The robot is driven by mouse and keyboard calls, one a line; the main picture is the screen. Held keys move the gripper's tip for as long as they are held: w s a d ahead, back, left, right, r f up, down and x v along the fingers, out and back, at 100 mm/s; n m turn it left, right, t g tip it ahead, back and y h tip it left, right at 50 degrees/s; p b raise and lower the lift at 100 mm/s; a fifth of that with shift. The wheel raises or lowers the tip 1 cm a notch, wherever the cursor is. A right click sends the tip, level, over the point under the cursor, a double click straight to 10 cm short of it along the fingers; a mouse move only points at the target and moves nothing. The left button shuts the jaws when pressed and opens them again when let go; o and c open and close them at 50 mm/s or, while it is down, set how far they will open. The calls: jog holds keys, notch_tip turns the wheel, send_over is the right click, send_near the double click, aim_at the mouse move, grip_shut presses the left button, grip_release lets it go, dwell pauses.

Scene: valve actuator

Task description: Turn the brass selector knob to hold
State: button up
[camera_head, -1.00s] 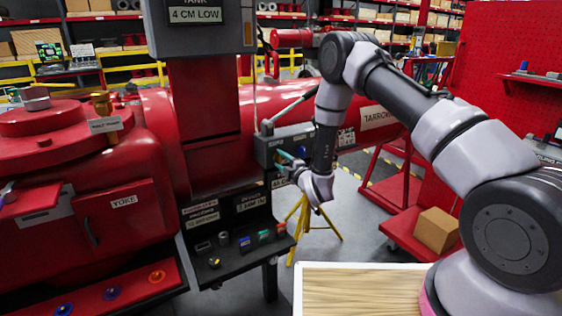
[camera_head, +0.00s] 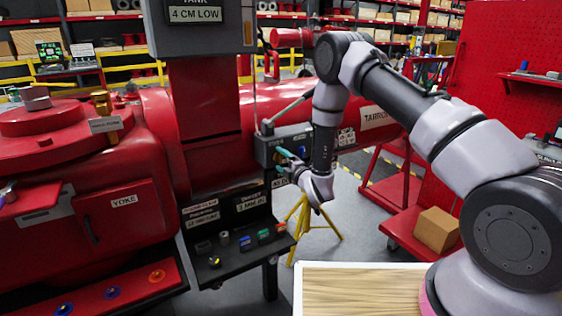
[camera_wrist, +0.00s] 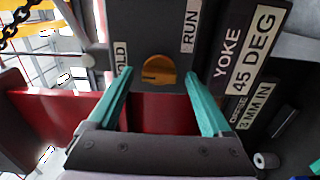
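The brass selector knob (camera_wrist: 159,70) sits on the dark face of a control box (camera_head: 268,148), seen in the wrist view between a partly hidden HOLD label (camera_wrist: 122,55) on the left and a RUN label (camera_wrist: 189,25) higher on the right. Which label the knob points to is not clear. My gripper (camera_wrist: 160,73) is open, with one teal fingertip on each side of the knob in the picture. Gaps show between the knob and both fingers; the depth between them is hard to tell. In the head view my gripper (camera_head: 286,156) is at the box's front.
A plate reading YOKE 45 DEG (camera_wrist: 245,50) stands right of the knob. Below the box, a black shelf (camera_head: 225,268) carries several small coloured parts. A red machine body (camera_head: 85,190) fills the left. A red cart with a cardboard box (camera_head: 436,230) stands at the right.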

jog(key=v, duration=1)
jog(key=shift+s+d, duration=0.25)
jog(key=shift+s, duration=0.1)
jog(key=w+d+r+m+h, duration=0.3)
jog(key=w+d+r+m, duration=0.1)
jog(key=r, duration=0.3)
jog(key=w+d+r+m+h, duration=0.2)
jog(key=w+d+r+m, duration=0.25)
jog(key=r, duration=0.35)
jog(key=s+d+r+m+g+h, duration=0.1)
jog(key=s+d+r+m+h, duration=0.2)
jog(key=d+r+m, duration=0.6)
jog(key=s+d+r+m+g, duration=0.2)
jog(key=s+d+r, duration=0.1)
jog(key=s+r, duration=0.45)
jog(key=s+d+r+m+g, duration=0.1)
jog(key=s+r+m+g, duration=0.1)
jog(key=s, duration=1)
jog(key=s+d+r+m+g, duration=0.2)
jog(key=s+r+m, duration=0.2)
jog(key=s, duration=0.9)
jog(key=m, duration=0.3)
jog(key=shift+s+d+r+g, duration=0.15)
jog(key=shift+s+d+g, duration=0.2)
jog(key=shift+g, duration=0.05)
